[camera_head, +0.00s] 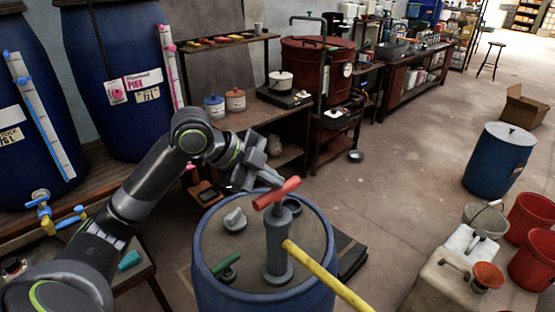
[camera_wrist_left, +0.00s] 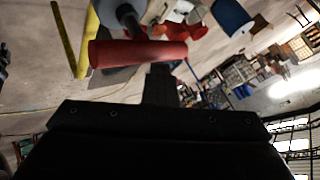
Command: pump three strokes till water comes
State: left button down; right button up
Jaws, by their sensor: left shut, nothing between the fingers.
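A grey hand pump (camera_head: 277,250) stands upright on the lid of a blue drum (camera_head: 212,285). Its red T-handle (camera_head: 276,193) sits close above the pump body, and a yellow spout pipe (camera_head: 325,275) slopes down to the lower right. My left gripper (camera_head: 266,179) is shut and empty, right beside the red handle at its far left side. In the left wrist view the red handle (camera_wrist_left: 138,53) lies across, just beyond the shut dark fingers (camera_wrist_left: 160,85). I cannot tell whether they touch it. No water shows at the pipe. My right gripper is out of view.
Red buckets (camera_head: 531,215), a grey bucket (camera_head: 486,219) and a beige can (camera_head: 440,285) stand at the right. Large blue vats (camera_head: 120,80) and a bench line the left.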

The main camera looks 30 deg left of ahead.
pick_arm(q)
jog(key=shift+a+r+p, duration=0.1)
jog(key=shift+r+p, duration=2.25)
jog(key=shift+r, duration=0.2)
notch_tip(320, 180, up, 6)
jog(key=p, duration=0.6)
jog(key=shift+w, duration=0.1)
jog(key=shift+a, duration=0.1)
dwell(0.8)
